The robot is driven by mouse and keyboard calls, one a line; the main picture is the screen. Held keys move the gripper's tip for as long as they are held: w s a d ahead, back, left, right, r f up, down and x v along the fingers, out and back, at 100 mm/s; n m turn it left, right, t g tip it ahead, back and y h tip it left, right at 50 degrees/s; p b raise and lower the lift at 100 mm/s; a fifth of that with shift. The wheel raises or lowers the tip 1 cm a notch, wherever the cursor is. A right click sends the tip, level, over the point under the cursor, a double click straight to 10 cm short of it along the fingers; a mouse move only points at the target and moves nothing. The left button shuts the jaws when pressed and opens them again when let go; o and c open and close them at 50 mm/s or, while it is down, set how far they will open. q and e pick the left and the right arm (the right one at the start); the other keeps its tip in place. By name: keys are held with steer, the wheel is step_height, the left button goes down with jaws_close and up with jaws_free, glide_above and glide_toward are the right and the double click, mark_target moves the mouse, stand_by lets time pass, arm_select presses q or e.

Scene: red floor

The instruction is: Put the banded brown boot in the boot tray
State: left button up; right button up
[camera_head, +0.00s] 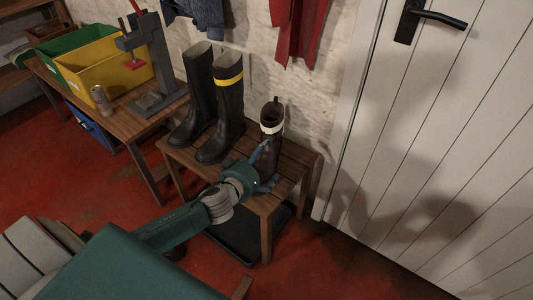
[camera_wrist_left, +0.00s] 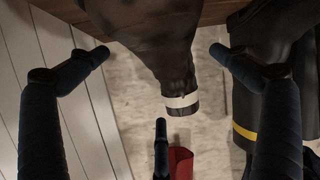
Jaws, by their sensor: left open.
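The banded brown boot (camera_head: 270,143) stands upright on the wooden bench, dark brown with a white band near its top. It also shows upside down in the left wrist view (camera_wrist_left: 150,35), with its band below. My left gripper (camera_head: 265,168) is at the boot's near side and partly hides its lower part. In the left wrist view my left gripper (camera_wrist_left: 160,55) is open, its blue fingers spread around the boot; I cannot tell whether they touch it. The black boot tray (camera_head: 236,240) lies on the floor under the bench, partly hidden by my arm. My right gripper is not in view.
Two tall black boots stand on the bench to the left, one plain (camera_head: 198,95) and one yellow-banded (camera_head: 229,105). A table at left holds a yellow bin (camera_head: 110,70), a can (camera_head: 101,99) and a grey press (camera_head: 160,60). A white door (camera_head: 440,130) is at right.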

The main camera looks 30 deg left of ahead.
mark_target(265, 155)
arm_select(q)
steer(key=x, duration=0.3)
steer(key=shift+w+a+f+b, duration=0.15)
steer(key=shift+w+b, duration=0.2)
steer(key=shift+b, duration=0.05)
steer(key=shift+w+f, duration=0.1)
steer(key=shift+w, duration=0.3)
steer(key=shift+s, duration=0.1)
steer(key=c, duration=1.8)
steer(key=shift+c, duration=1)
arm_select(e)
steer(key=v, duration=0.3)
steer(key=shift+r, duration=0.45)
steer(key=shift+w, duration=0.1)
